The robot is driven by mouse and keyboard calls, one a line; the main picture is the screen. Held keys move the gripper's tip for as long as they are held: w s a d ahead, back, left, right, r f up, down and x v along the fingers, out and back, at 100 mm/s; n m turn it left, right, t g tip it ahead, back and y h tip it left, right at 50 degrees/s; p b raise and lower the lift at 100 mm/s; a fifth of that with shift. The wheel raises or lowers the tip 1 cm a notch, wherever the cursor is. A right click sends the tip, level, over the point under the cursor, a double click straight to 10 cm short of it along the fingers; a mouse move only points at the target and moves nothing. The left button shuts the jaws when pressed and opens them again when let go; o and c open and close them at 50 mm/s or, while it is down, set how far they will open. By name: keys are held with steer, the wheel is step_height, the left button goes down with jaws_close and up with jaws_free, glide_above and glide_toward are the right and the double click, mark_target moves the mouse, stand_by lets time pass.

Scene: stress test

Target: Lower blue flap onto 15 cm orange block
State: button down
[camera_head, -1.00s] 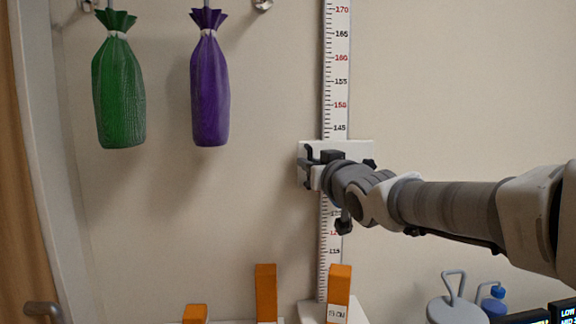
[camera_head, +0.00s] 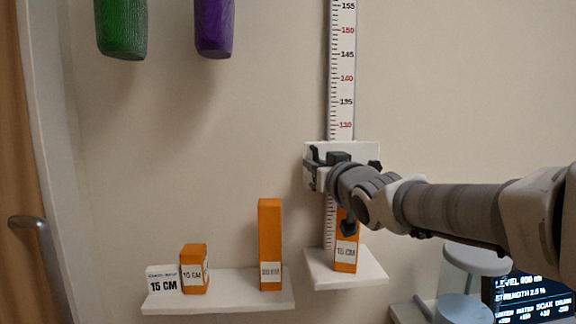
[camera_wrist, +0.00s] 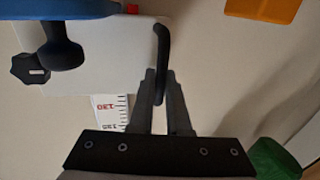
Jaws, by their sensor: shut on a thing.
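The orange block (camera_head: 346,256) with a 15 CM label stands upright on a small white shelf below the ruler. Its upper part is partly hidden by my arm in the head view. A white carriage plate (camera_head: 363,150) sits on the ruler above the block. In the wrist view the blue flap (camera_wrist: 22,9) shows only as a blue piece at the top left edge; in the head view it is hidden. My gripper (camera_wrist: 158,80) is shut on the black handle (camera_wrist: 162,45) at the carriage's edge. A black knob (camera_wrist: 30,68) is on the carriage.
Green (camera_head: 121,30) and purple (camera_head: 213,28) bags hang above. A canister (camera_head: 470,262) and display (camera_head: 530,300) stand right.

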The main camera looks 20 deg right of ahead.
steer(key=shift+f, duration=0.3)
steer(key=c, duration=0.9)
jaws_free()
steer(key=shift+r, duration=0.1)
steer(key=s+p, duration=0.1)
steer(key=s, duration=1.6)
steer(key=shift+s+p, duration=0.2)
steer(key=shift+p, duration=0.15)
